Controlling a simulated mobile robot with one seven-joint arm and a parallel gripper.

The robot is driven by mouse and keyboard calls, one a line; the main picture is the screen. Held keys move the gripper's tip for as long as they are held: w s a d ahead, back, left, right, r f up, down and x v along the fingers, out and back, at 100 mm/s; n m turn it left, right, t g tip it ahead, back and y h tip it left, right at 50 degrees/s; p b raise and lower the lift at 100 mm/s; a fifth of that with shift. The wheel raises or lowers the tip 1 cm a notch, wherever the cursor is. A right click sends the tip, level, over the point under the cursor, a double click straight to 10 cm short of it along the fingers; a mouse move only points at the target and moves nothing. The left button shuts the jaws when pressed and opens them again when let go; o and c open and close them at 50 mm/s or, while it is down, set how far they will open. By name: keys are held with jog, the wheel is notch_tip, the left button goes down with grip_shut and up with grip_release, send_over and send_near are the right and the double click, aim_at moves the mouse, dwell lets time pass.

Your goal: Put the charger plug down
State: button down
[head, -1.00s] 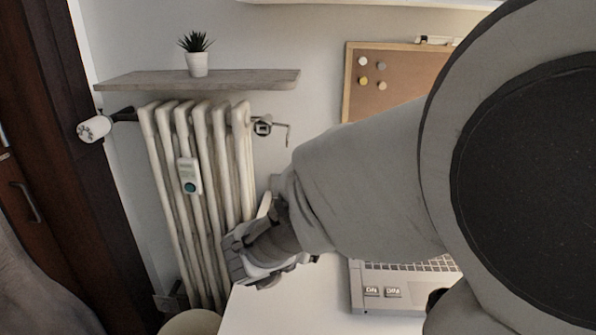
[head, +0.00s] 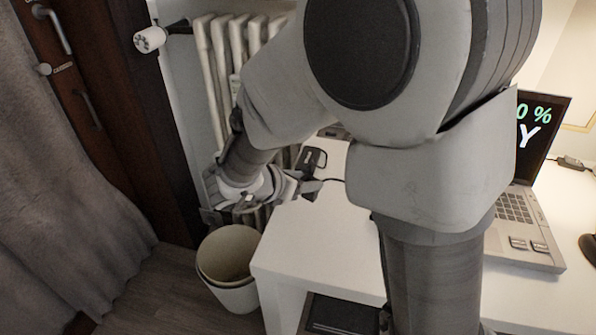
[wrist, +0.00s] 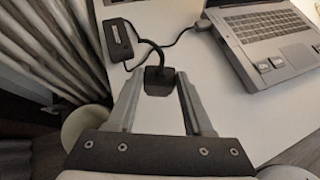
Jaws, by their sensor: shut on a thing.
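The charger plug (wrist: 158,80) is a small black block with a black cable. It sits between the fingertips of my gripper (wrist: 158,86) in the wrist view, and the gripper is shut on it. In the head view my gripper (head: 312,187) is at the left edge of the white desk (head: 335,240). Whether the plug touches the desk top cannot be told. The black power brick (wrist: 114,39) lies on the desk beyond the gripper; it also shows in the head view (head: 313,160). A cable links it to the plug.
The open laptop (head: 525,215) stands on the right of the desk, with a cable connector at its side. A pale bin (head: 230,258) stands on the floor by the desk's left edge. A radiator (head: 215,55) is behind. The desk's front left is clear.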

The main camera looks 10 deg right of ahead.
jog(key=shift+f+b, duration=0.5)
jog(key=shift+f, duration=1.2)
jog(key=shift+f+b, duration=0.2)
jog(key=shift+b, duration=0.1)
jog(key=shift+c, duration=1.5)
grip_release()
jog(key=shift+r, duration=0.1)
